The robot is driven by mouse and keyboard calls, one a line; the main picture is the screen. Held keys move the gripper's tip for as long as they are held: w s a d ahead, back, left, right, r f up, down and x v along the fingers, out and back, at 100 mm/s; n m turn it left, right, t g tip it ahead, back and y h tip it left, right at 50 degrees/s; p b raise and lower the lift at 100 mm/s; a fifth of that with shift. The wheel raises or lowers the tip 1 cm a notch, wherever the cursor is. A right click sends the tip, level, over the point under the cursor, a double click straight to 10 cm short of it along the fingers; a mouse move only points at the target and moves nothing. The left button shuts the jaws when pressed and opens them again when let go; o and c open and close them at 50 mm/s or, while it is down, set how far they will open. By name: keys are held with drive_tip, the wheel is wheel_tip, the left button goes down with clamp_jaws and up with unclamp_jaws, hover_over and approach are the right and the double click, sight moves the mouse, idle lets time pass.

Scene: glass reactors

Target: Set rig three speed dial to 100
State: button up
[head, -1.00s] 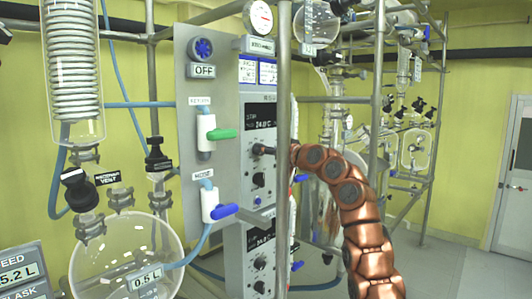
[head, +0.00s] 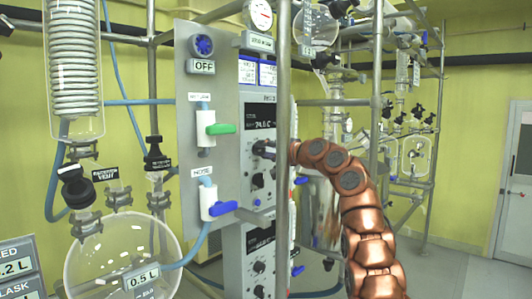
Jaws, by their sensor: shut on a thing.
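A tall grey control box stands in the middle of the head view. Its upper black panel (head: 262,120) has a small label above it and a display that seems to read about 24.0 C. Below the display is a black dial (head: 259,147), with a second black dial (head: 258,181) lower on the same panel. My gripper (head: 270,151), at the end of my copper arm, reaches in from the right and is shut on the upper dial. A steel pole crosses in front of the wrist and hides part of it. The dial's setting is too small to read.
A grey valve board (head: 183,130) with an OFF sign, a green-handled valve and a blue-handled valve stands left of the box. A second black panel (head: 260,245) sits below. A round glass flask (head: 110,255) is at lower left. Steel poles (head: 284,225) and glassware stand close by.

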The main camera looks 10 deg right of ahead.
drive_tip(key=shift+m, duration=0.4)
drive_tip(key=shift+a+r+m, duration=0.1)
drive_tip(key=shift+m, duration=0.4)
drive_tip(key=shift+m, duration=0.4)
drive_tip(key=shift+m+p, duration=0.7)
drive_tip(key=shift+m, duration=0.1)
drive_tip(key=m+p, duration=0.3)
drive_tip(key=p, duration=0.1)
drive_tip(key=shift+m+g, duration=0.3)
drive_tip(key=shift+m+p, duration=0.5)
drive_tip(key=shift+p, duration=0.1)
drive_tip(key=shift+f, duration=0.2)
